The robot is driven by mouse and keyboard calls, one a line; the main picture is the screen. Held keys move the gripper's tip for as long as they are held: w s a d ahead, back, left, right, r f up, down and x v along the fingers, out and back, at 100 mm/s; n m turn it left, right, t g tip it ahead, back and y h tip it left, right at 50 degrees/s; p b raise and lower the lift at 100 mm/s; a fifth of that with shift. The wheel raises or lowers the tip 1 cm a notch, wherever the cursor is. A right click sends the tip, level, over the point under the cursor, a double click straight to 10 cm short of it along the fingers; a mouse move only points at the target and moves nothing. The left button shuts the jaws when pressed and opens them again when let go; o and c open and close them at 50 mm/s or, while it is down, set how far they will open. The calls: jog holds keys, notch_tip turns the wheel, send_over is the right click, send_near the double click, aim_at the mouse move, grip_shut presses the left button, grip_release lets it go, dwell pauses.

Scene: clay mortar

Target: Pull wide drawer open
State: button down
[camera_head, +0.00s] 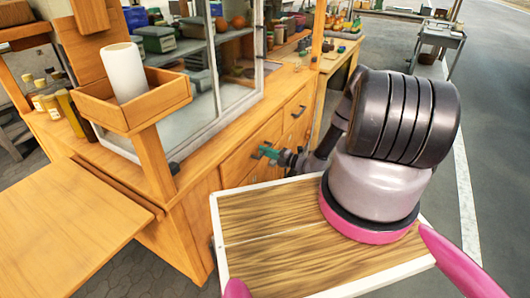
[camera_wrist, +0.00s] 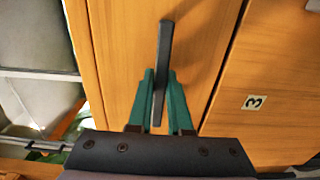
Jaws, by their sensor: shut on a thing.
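The wooden drawer front (camera_wrist: 120,60) fills the middle of the wrist view, with a dark bar handle (camera_wrist: 166,40) on it. My gripper (camera_wrist: 160,80) has its two green fingers on either side of the handle, shut on it. In the head view my gripper (camera_head: 268,151) is at the drawer front (camera_head: 247,160) on the cabinet's right side, below the glass case. The fingers hide part of the handle there. I cannot tell whether the drawer stands out from the cabinet.
Another drawer handle (camera_head: 299,111) is farther back on the cabinet. A wooden box (camera_head: 118,108) holds a white cylinder (camera_head: 123,72). A wooden board (camera_head: 60,225) juts out at the left. Paved floor is free at the right.

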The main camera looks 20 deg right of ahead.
dwell(0.4)
jog(key=v, duration=2.7)
jog(key=shift+s+d+r, duration=0.1)
jog(key=c, duration=0.8)
grip_release()
jog(key=shift+c, duration=0.2)
jog(key=v, duration=1)
jog(key=shift+s+d, duration=0.25)
jog(key=shift+s, duration=0.05)
jog(key=shift+r, duration=0.1)
